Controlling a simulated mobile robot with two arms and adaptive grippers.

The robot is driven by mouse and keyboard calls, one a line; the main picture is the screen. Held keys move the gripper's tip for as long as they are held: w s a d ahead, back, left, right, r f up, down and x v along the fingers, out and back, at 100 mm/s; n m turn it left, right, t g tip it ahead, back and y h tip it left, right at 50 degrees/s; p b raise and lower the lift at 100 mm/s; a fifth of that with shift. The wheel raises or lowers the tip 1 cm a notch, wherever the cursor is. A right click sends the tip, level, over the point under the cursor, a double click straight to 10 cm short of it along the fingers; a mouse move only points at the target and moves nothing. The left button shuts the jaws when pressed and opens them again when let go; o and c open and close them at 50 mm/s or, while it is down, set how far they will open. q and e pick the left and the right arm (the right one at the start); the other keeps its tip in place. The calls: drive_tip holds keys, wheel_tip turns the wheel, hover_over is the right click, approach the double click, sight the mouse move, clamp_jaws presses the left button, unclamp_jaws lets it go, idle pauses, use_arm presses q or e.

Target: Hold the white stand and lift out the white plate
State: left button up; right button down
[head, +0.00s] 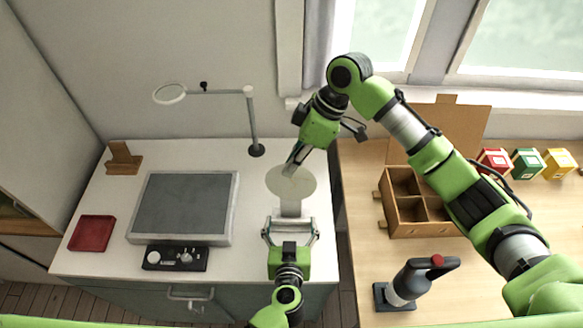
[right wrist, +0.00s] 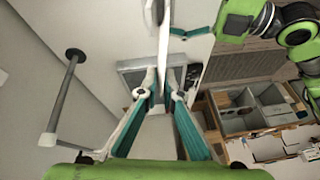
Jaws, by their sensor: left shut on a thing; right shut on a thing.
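The round white plate (head: 291,184) shows above the white stand (head: 291,208) at the right end of the white worktop. My right gripper (head: 292,170) reaches down from above and is shut on the plate's upper edge. In the right wrist view the plate (right wrist: 164,42) is a thin edge-on strip running up from between the fingers (right wrist: 163,88). My left gripper (head: 290,230) is shut on the stand from the front. Whether the plate's lower edge still sits in the stand is hard to tell.
A grey-topped box (head: 185,205), a control unit (head: 176,258), a red tray (head: 92,233) and a magnifier lamp (head: 252,120) stand to the left. On the wooden table at right are a divided wooden box (head: 400,232) and a dark device (head: 410,282).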

use_arm(q)
drive_tip(key=o, duration=1.3)
drive_tip(key=shift+c, duration=0.2)
drive_tip(key=v, duration=1.2)
